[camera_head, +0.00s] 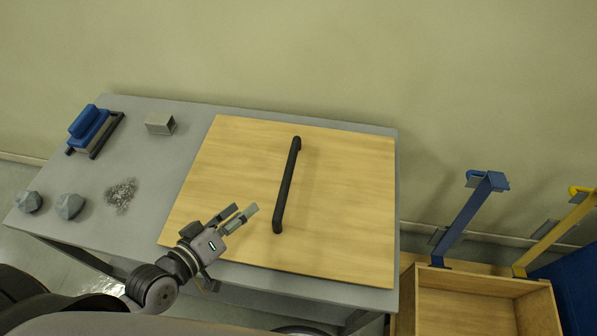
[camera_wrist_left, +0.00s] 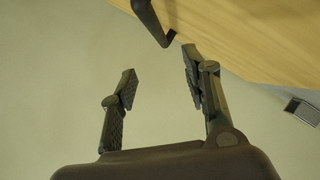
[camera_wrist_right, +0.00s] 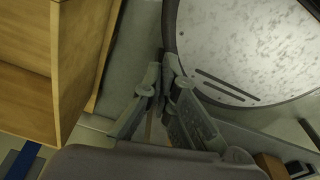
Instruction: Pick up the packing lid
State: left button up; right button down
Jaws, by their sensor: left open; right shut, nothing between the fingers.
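The packing lid (camera_head: 340,190) is a flat wooden board lying on the grey table, with a long black bar handle (camera_head: 287,185) across its middle. My left gripper (camera_head: 238,216) is open and empty over the lid's near left part, to the left of the handle's near end. In the left wrist view the open fingers (camera_wrist_left: 160,85) point toward the handle (camera_wrist_left: 152,20) and the wooden lid (camera_wrist_left: 240,35), apart from both. My right gripper (camera_wrist_right: 168,75) is shut and empty, seen only in its wrist view, near a round speckled plate and away from the lid.
On the table (camera_head: 140,230) are a blue-handled tool (camera_head: 90,127), a small grey block (camera_head: 160,123), grey stones (camera_head: 70,206) and a gravel pile (camera_head: 121,195). A wooden crate (camera_head: 470,282) stands at right, with blue (camera_head: 465,220) and yellow (camera_head: 555,235) brackets beside it.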

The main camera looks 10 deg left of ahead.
pick_arm(q)
jog(key=p, duration=0.2)
send_near(284, 177)
jog(key=x, duration=0.5)
jog(key=shift+a+f, duration=0.1)
jog(key=shift+a, duration=0.05)
jog(key=shift+w+f+p, duration=0.1)
jog(key=shift+w+p, duration=0.2)
jog(key=shift+w, duration=0.05)
jog(key=x, duration=0.4)
jog(key=shift+w+d+f+p, duration=0.1)
jog(key=shift+d+f+p, duration=0.1)
jog(key=shift+d+p, duration=0.2)
pick_arm(e)
jog(key=r, duration=0.1)
jog(key=s+r, duration=0.1)
jog(key=r, duration=0.1)
jog(key=shift+s+r, duration=0.2)
jog(key=shift+s, duration=0.2)
pick_arm(q)
jog(key=shift+c, duration=0.5)
grip_shut()
pick_arm(e)
jog(key=shift+d, duration=0.2)
